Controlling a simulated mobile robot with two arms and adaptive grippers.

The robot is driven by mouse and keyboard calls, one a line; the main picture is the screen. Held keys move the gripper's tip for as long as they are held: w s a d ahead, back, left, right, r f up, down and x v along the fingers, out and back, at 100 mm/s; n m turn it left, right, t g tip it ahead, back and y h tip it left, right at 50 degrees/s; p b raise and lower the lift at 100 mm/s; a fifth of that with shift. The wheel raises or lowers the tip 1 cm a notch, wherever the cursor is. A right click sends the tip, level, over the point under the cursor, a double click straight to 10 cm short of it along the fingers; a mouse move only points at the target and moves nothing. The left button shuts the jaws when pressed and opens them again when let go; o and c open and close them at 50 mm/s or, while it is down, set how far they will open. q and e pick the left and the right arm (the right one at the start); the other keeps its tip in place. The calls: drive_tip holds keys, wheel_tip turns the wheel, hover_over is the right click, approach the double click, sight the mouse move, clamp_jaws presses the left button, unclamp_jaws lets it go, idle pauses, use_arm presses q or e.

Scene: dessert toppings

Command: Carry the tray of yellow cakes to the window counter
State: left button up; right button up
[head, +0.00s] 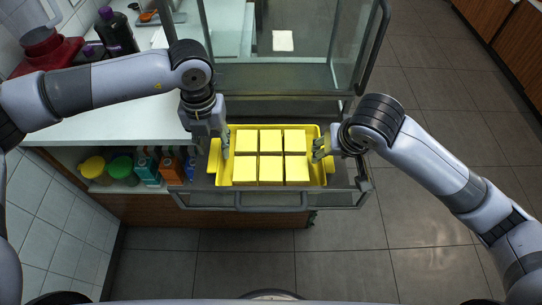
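The yellow tray (272,128) is in the middle of the head view, over the metal-framed glass panel that juts out from the display case. Two rows of square yellow cakes (271,141) lie in it. My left gripper (225,145) is at the tray's left end, with a finger at the inner side of the rim. My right gripper (318,148) is at the right end in a like pose. Both seem to touch the tray. The outer fingers are hidden, so I cannot tell whether either grips it.
The glass display case (290,78) stands right behind the tray. A white counter (125,118) with dark bottles (117,32) and a red scale-like device (48,52) is at left. Several jars and bottles stand on a shelf under it. Tiled floor (440,100) is free at right.

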sight(215, 154)
use_arm(q)
drive_tip(key=shift+f, duration=2.05)
use_arm(e)
drive_tip(key=shift+x, duration=2.1)
use_arm(q)
drive_tip(key=c, duration=0.8)
use_arm(e)
drive_tip(key=c, duration=0.8)
use_arm(q)
clamp_jaws()
use_arm(e)
clamp_jaws()
use_arm(q)
drive_tip(key=shift+r, duration=0.1)
use_arm(e)
drive_tip(key=shift+s+d, duration=0.1)
